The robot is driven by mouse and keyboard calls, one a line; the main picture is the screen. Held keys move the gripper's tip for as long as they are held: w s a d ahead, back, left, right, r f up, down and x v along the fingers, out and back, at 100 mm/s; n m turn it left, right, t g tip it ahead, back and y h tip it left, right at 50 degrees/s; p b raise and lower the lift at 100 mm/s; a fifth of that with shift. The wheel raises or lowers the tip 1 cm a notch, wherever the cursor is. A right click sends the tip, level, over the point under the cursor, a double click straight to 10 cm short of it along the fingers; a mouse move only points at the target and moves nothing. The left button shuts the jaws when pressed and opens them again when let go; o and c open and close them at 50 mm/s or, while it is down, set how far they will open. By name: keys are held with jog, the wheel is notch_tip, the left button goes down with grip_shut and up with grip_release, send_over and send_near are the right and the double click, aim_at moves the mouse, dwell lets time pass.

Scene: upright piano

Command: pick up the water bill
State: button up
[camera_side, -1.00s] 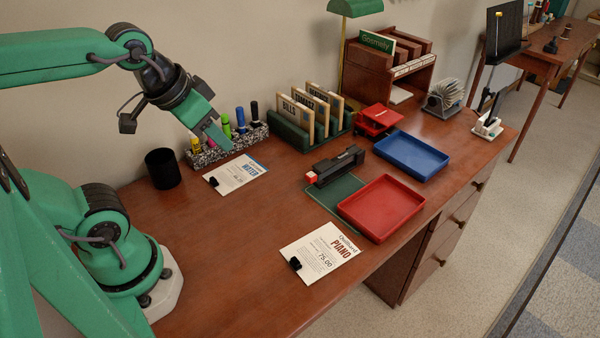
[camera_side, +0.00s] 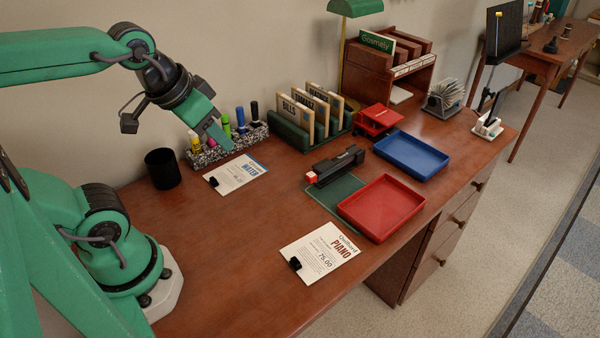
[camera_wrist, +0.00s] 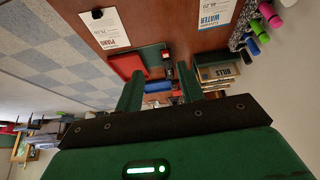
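The water bill (camera_side: 238,174) is a white sheet with a blue "WATER" heading and a black clip at its lower left corner. It lies flat on the desk in front of the marker holder. It also shows upside down at the top of the wrist view (camera_wrist: 211,20). My gripper (camera_side: 220,143) is above and behind the bill in the side view, near the markers, and does not touch the bill. In the wrist view its two green fingers (camera_wrist: 160,90) stand apart with nothing held between them.
A marker holder (camera_side: 212,156), black cup (camera_side: 162,168) and green file rack (camera_side: 290,131) stand near the bill. The piano bill (camera_side: 320,252), red tray (camera_side: 382,207), stapler (camera_side: 336,165) and blue tray (camera_side: 411,155) lie farther right. The desk's front left is clear.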

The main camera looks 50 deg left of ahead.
jog(key=w+a+f+n+g, duration=0.3)
jog(key=w+a+f+n, duration=0.25)
jog(key=a+n, duration=0.3)
jog(key=n+g, duration=0.3)
jog(key=n, duration=0.7)
send_over(213, 178)
notch_tip(213, 178, down, 10)
jog(key=shift+f, duration=0.25)
jog(key=shift+f, duration=0.1)
jog(key=shift+d+f, duration=0.1)
jog(key=shift+f, duration=1.1)
jog(key=shift+f, duration=2.6)
jog(key=shift+c, duration=0.5)
